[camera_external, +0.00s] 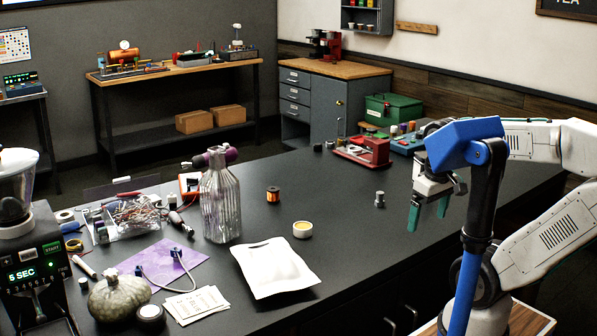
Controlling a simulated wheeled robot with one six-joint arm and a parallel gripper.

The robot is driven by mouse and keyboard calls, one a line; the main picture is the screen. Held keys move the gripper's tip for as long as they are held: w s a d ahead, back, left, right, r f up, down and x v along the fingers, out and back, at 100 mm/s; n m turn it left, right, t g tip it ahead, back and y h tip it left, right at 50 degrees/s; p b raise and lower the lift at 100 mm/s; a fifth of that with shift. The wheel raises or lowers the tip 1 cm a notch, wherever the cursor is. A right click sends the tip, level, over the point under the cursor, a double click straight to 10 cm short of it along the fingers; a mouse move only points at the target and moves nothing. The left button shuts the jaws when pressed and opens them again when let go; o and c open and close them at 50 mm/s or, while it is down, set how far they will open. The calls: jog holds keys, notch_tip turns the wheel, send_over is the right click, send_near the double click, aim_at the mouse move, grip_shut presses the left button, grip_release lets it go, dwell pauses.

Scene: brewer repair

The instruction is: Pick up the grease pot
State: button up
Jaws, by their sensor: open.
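A small white round pot with yellow contents (302,230), which looks like the grease pot, stands upright on the dark workbench (345,225). It is open at the top and sits near the middle of the bench. My gripper (428,211) has teal fingertips and hangs above the right part of the bench. It is open and empty, pointing down, well to the right of the pot and apart from it. Nothing hides the pot.
A white pouch (275,268) lies just left and in front of the pot. An orange spool (273,194), a tall glass bottle (221,200) and a small metal part (380,199) stand nearby. Bare bench lies between pot and gripper.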

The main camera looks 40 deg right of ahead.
jog(key=shift+c, duration=1.3)
